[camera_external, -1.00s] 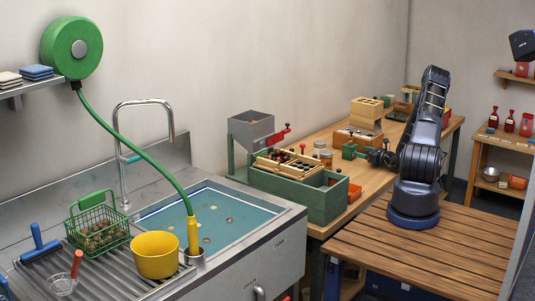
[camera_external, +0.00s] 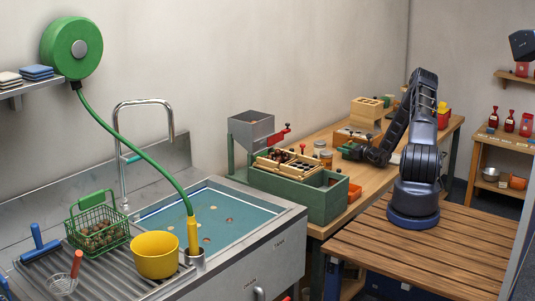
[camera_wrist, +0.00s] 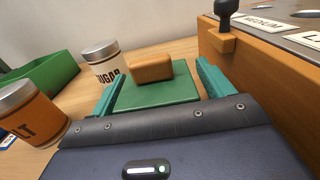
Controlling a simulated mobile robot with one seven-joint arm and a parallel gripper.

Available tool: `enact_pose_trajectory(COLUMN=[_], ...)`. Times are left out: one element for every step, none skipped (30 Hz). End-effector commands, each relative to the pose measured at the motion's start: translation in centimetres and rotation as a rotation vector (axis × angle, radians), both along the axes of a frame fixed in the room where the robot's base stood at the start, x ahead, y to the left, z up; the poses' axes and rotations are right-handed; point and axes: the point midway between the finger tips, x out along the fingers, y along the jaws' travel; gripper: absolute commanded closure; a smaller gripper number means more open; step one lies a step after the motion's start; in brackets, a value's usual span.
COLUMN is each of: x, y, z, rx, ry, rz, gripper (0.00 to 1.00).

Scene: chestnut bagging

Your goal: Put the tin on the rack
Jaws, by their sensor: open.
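Two tins stand on the wooden bench. The white sugar tin (camera_wrist: 106,66) has a silver lid and is just left of and beyond my fingers in the wrist view. The orange tin (camera_wrist: 24,115), its label partly cut off, is at the left edge. Both tins (camera_external: 319,147) (camera_external: 326,158) also show small in the external view. My gripper (camera_wrist: 157,74) is open, its teal fingers either side of a green block (camera_wrist: 160,92) with a brown wooden piece (camera_wrist: 151,68) on top; contact cannot be told. In the external view my gripper (camera_external: 354,152) is low over the bench. I cannot tell which structure is the rack.
A wooden box (camera_wrist: 255,58) with a dark knob and labelled top stands close on the right. A green bin (camera_wrist: 42,78) lies at left.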

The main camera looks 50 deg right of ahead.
Motion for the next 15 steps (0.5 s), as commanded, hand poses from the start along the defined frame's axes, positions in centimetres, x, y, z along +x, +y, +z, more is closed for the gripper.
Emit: enact_pose_trajectory(x=[-0.03, -0.03, -0.04, -0.04, -0.04, -0.04, -0.04, -0.04, -0.05, -0.05, -0.05, -0.04, -0.04, -0.05, -0.05], y=[-0.02, -0.02, -0.02, -0.02, -0.02, -0.02, -0.02, -0.02, -0.02, -0.02, -0.02, -0.03, -0.03, -0.03, -0.03], z=[0.01, 0.01, 0.01, 0.01, 0.02, 0.02, 0.02, 0.02, 0.02, 0.02, 0.02, 0.05, 0.05, 0.05, 0.05], rx=[0.000, 0.000, 0.000, 0.000, 0.000, 0.000, 0.000, 0.000, 0.000, 0.000, 0.000, -0.001, -0.001, -0.001, -0.001], ry=[0.000, 0.000, 0.000, 0.000, 0.000, 0.000, 0.000, 0.000, 0.000, 0.000, 0.000, 0.000, 0.000, 0.000, 0.000], rz=[0.000, 0.000, 0.000, 0.000, 0.000, 0.000, 0.000, 0.000, 0.000, 0.000, 0.000, 0.000, 0.000, 0.000, 0.000], gripper=[0.20, 0.20, 0.24, 0.30, 0.36, 0.44, 0.49, 0.55, 0.63, 0.69, 0.71, 0.75, 0.75, 0.75, 0.75])
